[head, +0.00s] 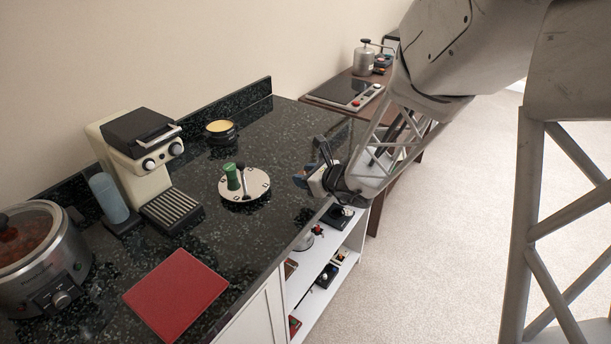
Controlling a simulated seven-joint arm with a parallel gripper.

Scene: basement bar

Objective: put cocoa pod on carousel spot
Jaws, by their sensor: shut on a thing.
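The carousel (258,184) is a round, pale disc with dark spots around its rim, lying on the black speckled counter. A green upright piece (232,177) stands on its left part, and a dark post with a pale base rises near its middle. My gripper (309,175) is above the counter's right edge, to the right of the carousel and apart from it. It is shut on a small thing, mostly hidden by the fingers. I cannot make out whether that is the cocoa pod; no other pod shows clearly.
A cream coffee machine (130,160), a slow cooker (40,258) and a red board (176,294) occupy the counter's left and front. A dark pot with yellow contents (221,132) stands behind the carousel. Free counter lies between carousel and gripper. Shelves (318,290) hold several items below.

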